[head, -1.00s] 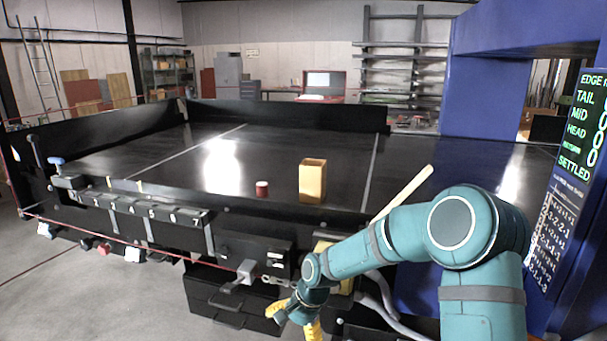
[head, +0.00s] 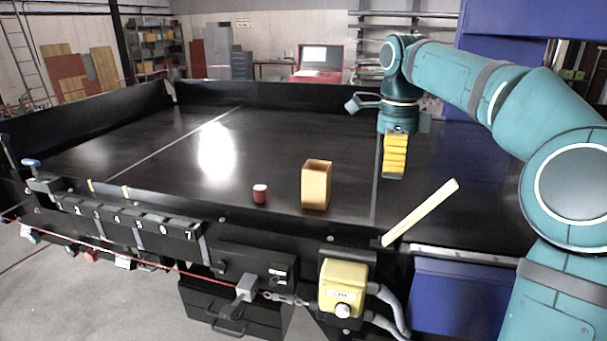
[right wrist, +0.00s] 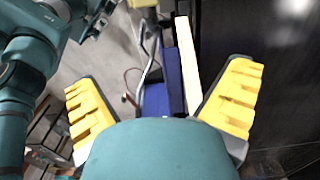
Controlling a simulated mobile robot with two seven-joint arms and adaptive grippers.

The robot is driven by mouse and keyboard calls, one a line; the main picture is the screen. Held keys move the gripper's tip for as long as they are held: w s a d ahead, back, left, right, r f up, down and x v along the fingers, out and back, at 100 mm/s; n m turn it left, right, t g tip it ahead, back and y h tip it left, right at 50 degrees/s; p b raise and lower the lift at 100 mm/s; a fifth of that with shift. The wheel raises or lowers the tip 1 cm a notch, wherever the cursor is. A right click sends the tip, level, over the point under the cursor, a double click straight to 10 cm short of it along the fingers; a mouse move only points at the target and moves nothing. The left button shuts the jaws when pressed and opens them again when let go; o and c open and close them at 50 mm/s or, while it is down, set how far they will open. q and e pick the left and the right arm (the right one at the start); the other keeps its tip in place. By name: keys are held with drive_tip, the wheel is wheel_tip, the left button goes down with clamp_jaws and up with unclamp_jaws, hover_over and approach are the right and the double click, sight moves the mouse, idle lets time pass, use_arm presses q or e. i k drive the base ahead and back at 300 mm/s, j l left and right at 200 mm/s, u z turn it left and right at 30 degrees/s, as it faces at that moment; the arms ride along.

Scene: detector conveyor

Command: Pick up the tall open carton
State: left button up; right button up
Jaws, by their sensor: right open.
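The tall open carton (head: 316,187) is a tan box with an open top. It stands upright on the dark conveyor bed near its front edge in the head view. My right gripper (head: 394,176) hangs above the bed to the right of the carton, apart from it, with its yellow fingers pointing down. In the right wrist view its two yellow fingers (right wrist: 164,100) are spread apart with nothing held between them. The carton does not show clearly in the right wrist view. My left gripper is not in view.
A small red can (head: 260,193) stands left of the carton. A pale wooden bar (head: 422,212) slants up at the front edge, right of the carton. A yellow switch box (head: 342,287) is mounted on the front below. The bed (head: 120,160) is clear toward the left and back.

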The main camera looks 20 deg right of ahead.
sight(316, 175)
drive_tip(key=i, duration=0.95)
